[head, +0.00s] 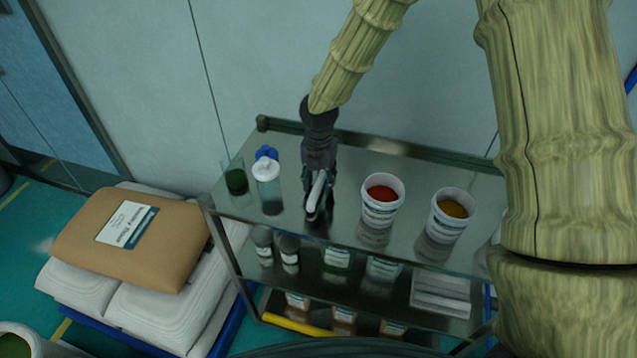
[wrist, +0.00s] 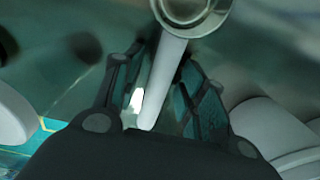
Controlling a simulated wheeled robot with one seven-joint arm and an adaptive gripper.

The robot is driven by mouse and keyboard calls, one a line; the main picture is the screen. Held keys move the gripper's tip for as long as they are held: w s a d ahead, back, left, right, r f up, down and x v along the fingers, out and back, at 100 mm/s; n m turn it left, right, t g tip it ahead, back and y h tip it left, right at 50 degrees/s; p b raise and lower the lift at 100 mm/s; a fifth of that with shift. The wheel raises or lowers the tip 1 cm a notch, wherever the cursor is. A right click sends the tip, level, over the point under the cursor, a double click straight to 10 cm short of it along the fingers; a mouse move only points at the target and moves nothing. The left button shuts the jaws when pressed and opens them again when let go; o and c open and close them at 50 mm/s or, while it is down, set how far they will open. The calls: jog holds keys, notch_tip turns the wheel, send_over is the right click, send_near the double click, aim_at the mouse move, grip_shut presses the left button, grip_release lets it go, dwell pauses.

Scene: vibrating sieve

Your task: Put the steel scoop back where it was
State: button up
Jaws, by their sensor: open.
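The steel scoop (wrist: 167,68) shows in the wrist view, with its pale handle running between my fingers and its round end at the top edge. My gripper (wrist: 158,85) is open, with one finger on each side of the handle. I cannot tell whether either finger touches it. In the head view my gripper (head: 317,213) points down at the top of the steel trolley (head: 345,160). A pale strip of the scoop (head: 316,188) shows there between the fingers. The rest of the scoop is hidden by my gripper.
A brown sack (head: 135,238) lies on white sacks to the left.

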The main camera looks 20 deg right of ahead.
aim_at(319, 181)
notch_tip(319, 181, up, 12)
jog(key=b, duration=0.2)
jog(key=shift+f, duration=0.2)
